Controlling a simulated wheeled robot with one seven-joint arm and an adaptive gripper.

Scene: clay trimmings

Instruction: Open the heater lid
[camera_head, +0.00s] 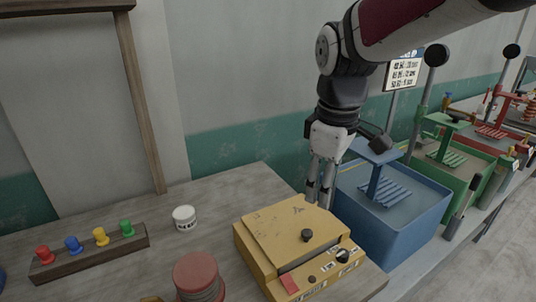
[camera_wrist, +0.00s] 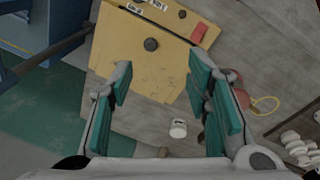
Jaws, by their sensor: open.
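The heater is a yellow box (camera_head: 264,278) on the grey table. Its flat yellow lid (camera_head: 277,227) looks shut and carries a round black knob (camera_head: 306,235) near the front edge. In the wrist view the lid (camera_wrist: 140,75) and its knob (camera_wrist: 151,44) lie beyond the fingers. My gripper (camera_head: 319,200) points down at the back right corner of the heater, behind the knob. Its teal-padded fingers (camera_wrist: 160,88) are apart with nothing between them. I cannot tell whether a fingertip touches the lid.
A blue bin (camera_head: 405,232) stands close on the right, with green and red units beyond. A white jar (camera_head: 184,217), a red spool (camera_head: 198,275) and a wooden rack of coloured pegs (camera_head: 90,254) stand to the left. The table behind the heater is clear.

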